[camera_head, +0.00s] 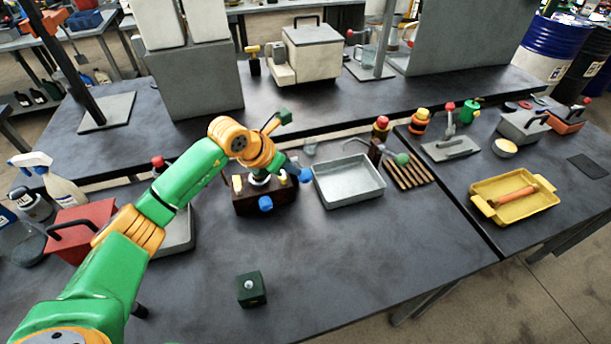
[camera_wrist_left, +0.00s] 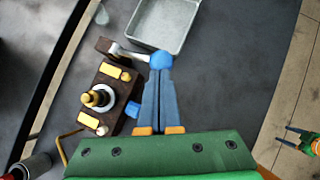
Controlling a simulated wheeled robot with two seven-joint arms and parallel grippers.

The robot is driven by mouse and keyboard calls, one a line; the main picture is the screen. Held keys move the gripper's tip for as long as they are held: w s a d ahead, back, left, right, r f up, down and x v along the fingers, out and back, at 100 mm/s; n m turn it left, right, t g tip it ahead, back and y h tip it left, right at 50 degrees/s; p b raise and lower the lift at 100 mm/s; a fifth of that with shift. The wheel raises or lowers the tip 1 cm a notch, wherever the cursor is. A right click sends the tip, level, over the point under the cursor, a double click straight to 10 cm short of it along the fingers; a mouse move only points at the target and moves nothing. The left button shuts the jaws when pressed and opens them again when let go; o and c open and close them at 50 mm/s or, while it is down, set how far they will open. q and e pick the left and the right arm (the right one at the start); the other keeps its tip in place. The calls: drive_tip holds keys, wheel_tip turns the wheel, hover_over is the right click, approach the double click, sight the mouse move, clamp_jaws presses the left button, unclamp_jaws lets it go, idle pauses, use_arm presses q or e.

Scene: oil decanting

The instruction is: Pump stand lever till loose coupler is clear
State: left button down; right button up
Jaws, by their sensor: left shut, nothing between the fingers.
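The stand (camera_head: 258,203) is a dark brown block with yellow pads and a blue knob low on its side. In the left wrist view the stand (camera_wrist_left: 108,72) carries a pale ring with a gold coupler (camera_wrist_left: 97,97) in it; I cannot tell how far it sits out. A metal lever (camera_wrist_left: 130,54) reaches from the stand to a blue ball end (camera_wrist_left: 162,61), which also shows in the head view (camera_head: 306,175). My left gripper (camera_wrist_left: 161,74) is shut and empty, its fingertips at the ball. My right gripper (camera_wrist_left: 292,137) shows small at the right edge, fingers apart.
A grey metal tray (camera_head: 349,196) stands just right of the lever. A small dark green block (camera_head: 250,289) is in front of the stand. A red toolbox (camera_head: 80,228) is at the left. The front right of this bench is clear.

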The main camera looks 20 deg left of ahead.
sight(301, 176)
use_arm(q)
drive_tip(key=shift+b+x, duration=0.3)
drive_tip(key=shift+x, duration=0.65)
drive_tip(key=shift+d+f+b, duration=0.1)
drive_tip(key=shift+f+b, duration=0.25)
drive_tip(key=shift+b, duration=0.05)
drive_tip(key=shift+d+f+b, duration=0.1)
drive_tip(key=shift+b, duration=0.2)
use_arm(e)
drive_tip(key=f, duration=0.2)
drive_tip(key=shift+s+f, duration=0.2)
drive_tip(key=shift+f, duration=0.1)
drive_tip(key=shift+w, duration=0.1)
use_arm(q)
drive_tip(key=shift+f, duration=0.15)
use_arm(e)
drive_tip(key=shift+f, duration=0.1)
use_arm(q)
wheel_tip(301, 176, down, 4)
drive_tip(key=b, duration=0.4)
use_arm(e)
wheel_tip(301, 176, down, 4)
drive_tip(key=shift+r, duration=0.1)
